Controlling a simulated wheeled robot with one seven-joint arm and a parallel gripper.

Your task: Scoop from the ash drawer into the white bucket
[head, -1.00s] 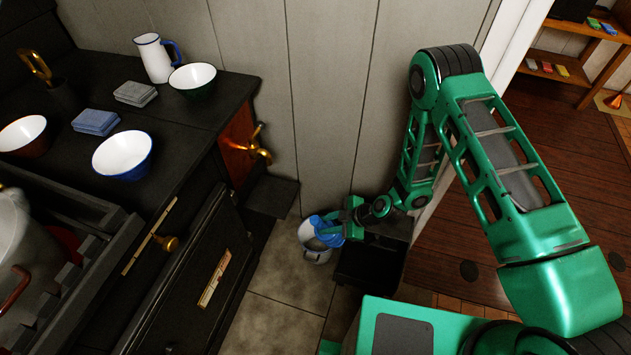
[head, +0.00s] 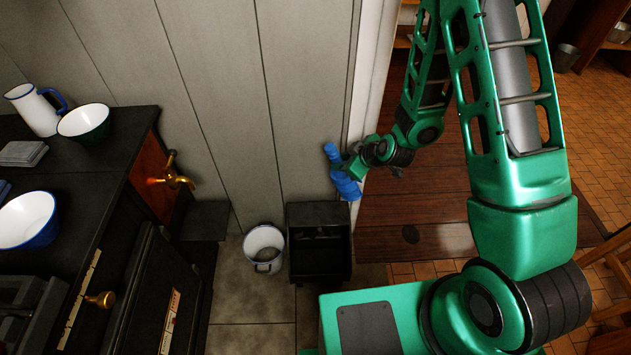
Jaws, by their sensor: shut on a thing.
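The white bucket (head: 264,244) stands upright on the floor, with some grey stuff visible inside. Right beside it on the right is a black open-topped box (head: 320,262), which seems to be the ash drawer; its inside is dark and its contents are hard to make out. My gripper (head: 350,171) is shut on a blue scoop (head: 347,188), in front of the wall edge and up and to the right of the black box in the picture. The gripper partly covers the middle of the scoop. Whether the scoop holds ash cannot be told.
The black stove (head: 135,290) with a brass tap (head: 174,180) stands at the left. Bowls and a white jug (head: 36,108) sit on its top. The wall's white edge (head: 367,95) is close to the scoop. Tiled floor in front of the bucket is clear.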

